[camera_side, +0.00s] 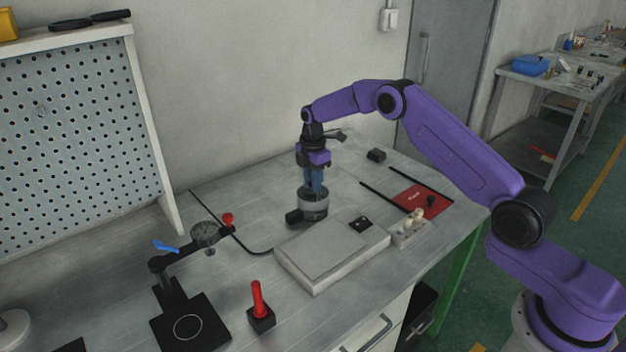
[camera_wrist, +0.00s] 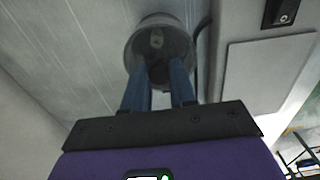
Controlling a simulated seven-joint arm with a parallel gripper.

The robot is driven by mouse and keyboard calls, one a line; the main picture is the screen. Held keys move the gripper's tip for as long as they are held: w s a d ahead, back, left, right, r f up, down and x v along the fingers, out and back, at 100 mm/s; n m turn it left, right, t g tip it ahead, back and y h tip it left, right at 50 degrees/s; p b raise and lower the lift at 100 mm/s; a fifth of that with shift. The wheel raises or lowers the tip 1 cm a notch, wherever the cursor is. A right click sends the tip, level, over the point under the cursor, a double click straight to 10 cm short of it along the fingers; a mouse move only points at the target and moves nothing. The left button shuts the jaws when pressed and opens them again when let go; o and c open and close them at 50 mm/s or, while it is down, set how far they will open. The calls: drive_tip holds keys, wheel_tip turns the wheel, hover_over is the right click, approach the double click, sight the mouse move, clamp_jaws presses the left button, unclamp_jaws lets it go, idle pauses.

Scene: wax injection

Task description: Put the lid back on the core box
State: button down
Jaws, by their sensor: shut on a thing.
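My gripper (camera_side: 316,190) points straight down over a round grey metal vessel (camera_side: 313,209) on the bench, behind the pale flat box. Its two blue fingers close on a small dark piece (camera_wrist: 158,74) at the top of the round vessel, mostly hidden between the fingertips in the wrist view. I cannot tell whether this piece is the knob of a lid, or whether it rests on the vessel. A dark stub (camera_side: 293,217) juts from the vessel's lower left. No part is clearly marked as core box or lid.
The pale box (camera_side: 331,254) with a black switch stands just in front. A white block with pegs (camera_side: 410,232) and a red booklet (camera_side: 422,198) lie right. A dial-gauge stand (camera_side: 190,310) and red-handled tool (camera_side: 260,308) stand left. A black cable runs behind the box.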

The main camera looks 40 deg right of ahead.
drive_tip(key=shift+c, duration=1.8)
unclamp_jaws()
drive_tip(key=shift+r, duration=0.1)
drive_tip(key=shift+r, duration=3.4)
clamp_jaws()
